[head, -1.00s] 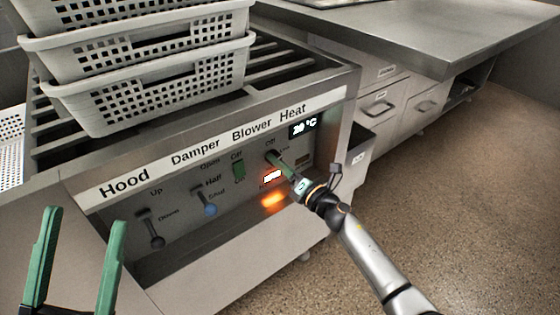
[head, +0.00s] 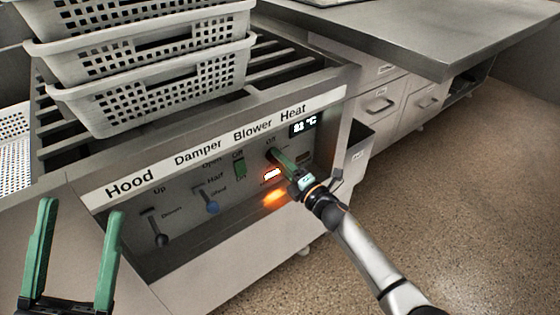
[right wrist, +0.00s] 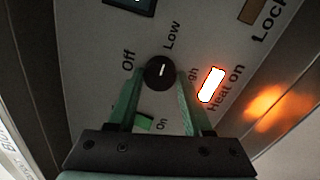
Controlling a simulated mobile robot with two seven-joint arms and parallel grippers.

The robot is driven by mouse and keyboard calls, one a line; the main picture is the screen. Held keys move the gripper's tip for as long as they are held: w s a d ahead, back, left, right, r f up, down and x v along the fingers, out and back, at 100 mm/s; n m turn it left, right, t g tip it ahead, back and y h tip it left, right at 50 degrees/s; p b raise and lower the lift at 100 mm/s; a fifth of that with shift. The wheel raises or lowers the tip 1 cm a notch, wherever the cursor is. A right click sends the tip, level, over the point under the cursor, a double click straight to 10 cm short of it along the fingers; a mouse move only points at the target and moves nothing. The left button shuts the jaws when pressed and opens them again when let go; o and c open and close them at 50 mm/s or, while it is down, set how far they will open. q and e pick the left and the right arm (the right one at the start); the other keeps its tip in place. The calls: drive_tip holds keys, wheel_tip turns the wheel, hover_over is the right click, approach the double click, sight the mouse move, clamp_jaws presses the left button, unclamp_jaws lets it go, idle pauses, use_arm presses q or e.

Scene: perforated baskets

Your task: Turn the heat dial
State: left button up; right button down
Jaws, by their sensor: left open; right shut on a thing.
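The heat dial (right wrist: 161,73) is a round black knob with a white mark on the control panel (head: 187,233). In the right wrist view its mark points up, near the word Low. My right gripper (right wrist: 159,80) is shut on the dial, one green finger on each side. In the head view the right gripper (head: 276,156) reaches the panel under the Heat label and largely covers the dial. A lit Heat On lamp (right wrist: 211,85) glows white and orange. The temperature display (head: 303,126) is lit. My left gripper (head: 83,209) is open and empty at lower left.
Stacked white perforated baskets (head: 150,95) stand on the slatted top above the panel. A blower switch (head: 239,168), a blue-tipped damper lever (head: 212,207) and a hood lever (head: 160,239) sit left of the dial. A metal counter (head: 430,35) stands behind; floor at right is clear.

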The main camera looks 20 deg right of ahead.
drive_tip(key=shift+c, duration=1.6)
unclamp_jaws()
drive_tip(key=p+v, duration=0.2)
drive_tip(key=v, duration=1)
drive_tip(key=shift+s+p, duration=0.25)
drive_tip(key=shift+p, duration=0.1)
drive_tip(key=shift+f, duration=0.1)
